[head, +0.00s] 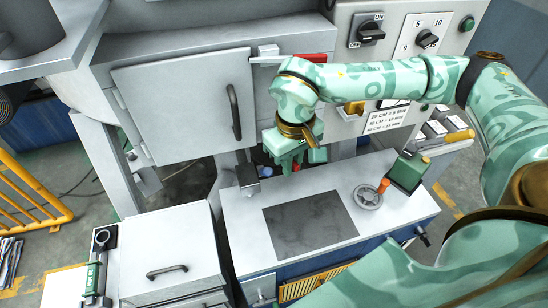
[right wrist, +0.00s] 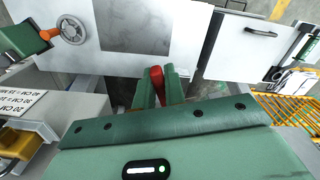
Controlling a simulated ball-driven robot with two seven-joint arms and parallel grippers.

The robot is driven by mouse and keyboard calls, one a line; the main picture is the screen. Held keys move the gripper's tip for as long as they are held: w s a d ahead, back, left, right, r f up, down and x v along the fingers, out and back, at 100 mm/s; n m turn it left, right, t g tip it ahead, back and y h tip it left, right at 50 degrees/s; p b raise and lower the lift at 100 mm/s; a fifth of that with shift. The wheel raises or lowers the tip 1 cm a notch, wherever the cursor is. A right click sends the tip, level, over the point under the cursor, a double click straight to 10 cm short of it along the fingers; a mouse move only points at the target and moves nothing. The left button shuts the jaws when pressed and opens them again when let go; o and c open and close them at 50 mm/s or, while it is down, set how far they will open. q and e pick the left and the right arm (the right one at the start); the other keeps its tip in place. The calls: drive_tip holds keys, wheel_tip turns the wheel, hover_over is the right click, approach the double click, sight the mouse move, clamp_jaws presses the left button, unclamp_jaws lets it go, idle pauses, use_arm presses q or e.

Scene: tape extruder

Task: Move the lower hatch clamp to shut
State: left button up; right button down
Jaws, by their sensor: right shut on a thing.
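The grey hatch door (head: 190,105) with its black handle (head: 235,112) faces me in the head view and looks about flush with its frame. The upper clamp's red handle (head: 311,58) sticks out at the door's top right. My right gripper (head: 290,162) is low, right of the door, fingers pointing down. In the right wrist view its fingers (right wrist: 157,88) are shut on the red handle of the lower hatch clamp (right wrist: 156,76). The gripper hides most of this clamp in the head view, so its angle is unclear. My left gripper is out of view.
Below is a white work surface with a dark plate (head: 308,222), a handwheel (head: 368,197) and a green-and-orange lever (head: 383,186). The control panel (head: 400,40) stands behind my right arm. A grey lidded box (head: 165,250) stands at lower left.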

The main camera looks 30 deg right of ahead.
drive_tip(key=shift+d, duration=0.1)
drive_tip(key=d+n+p, duration=0.1)
drive_tip(key=p, duration=0.1)
drive_tip(key=d+n+p, duration=0.1)
drive_tip(key=n+p, duration=0.1)
drive_tip(key=shift+w+n, duration=0.3)
drive_tip(key=shift+r, duration=0.1)
